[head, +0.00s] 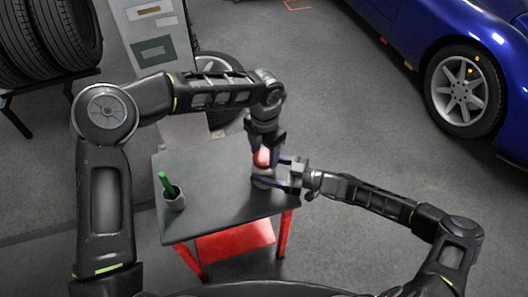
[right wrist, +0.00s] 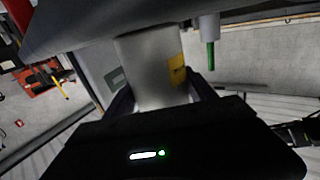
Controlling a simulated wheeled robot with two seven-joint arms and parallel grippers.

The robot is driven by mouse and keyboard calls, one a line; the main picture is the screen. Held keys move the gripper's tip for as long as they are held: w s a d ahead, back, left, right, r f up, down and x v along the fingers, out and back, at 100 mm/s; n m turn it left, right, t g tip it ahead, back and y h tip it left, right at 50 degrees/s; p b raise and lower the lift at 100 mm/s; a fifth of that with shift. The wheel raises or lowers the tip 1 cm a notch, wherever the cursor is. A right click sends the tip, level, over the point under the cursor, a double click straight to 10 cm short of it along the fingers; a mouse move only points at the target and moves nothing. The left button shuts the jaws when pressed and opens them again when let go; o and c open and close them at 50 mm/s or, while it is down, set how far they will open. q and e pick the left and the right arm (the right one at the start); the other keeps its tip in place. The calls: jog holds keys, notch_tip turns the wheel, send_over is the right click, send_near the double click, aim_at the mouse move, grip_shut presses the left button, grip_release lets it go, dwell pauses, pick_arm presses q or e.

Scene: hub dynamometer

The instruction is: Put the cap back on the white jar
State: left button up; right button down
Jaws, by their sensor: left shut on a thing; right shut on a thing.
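The red cap (head: 263,157) is between the fingers of my left gripper (head: 265,150), which is shut on it from above. The white jar (right wrist: 148,65) stands between the fingers of my right gripper (right wrist: 160,95), with a yellow patch on its side. In the head view my right gripper (head: 278,177) reaches in from the right and is shut around the jar, which is mostly hidden there. The cap is directly above the jar in the head view. I cannot tell whether they touch. The jar's top is out of sight in the right wrist view.
The dark-topped table (head: 215,195) has a red lower shelf (head: 235,240). A grey cup (head: 174,201) with a green stick (head: 165,184) stands at its left side. The table's middle is clear. A blue car (head: 440,30) is at the upper right, with tyres (head: 65,40) at the upper left.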

pick_arm(q)
jog(key=shift+m, duration=0.7)
jog(key=o, duration=1.4)
jog(key=shift+o, duration=0.2)
jog(key=shift+r, duration=2.3)
jog(key=shift+c, duration=0.4)
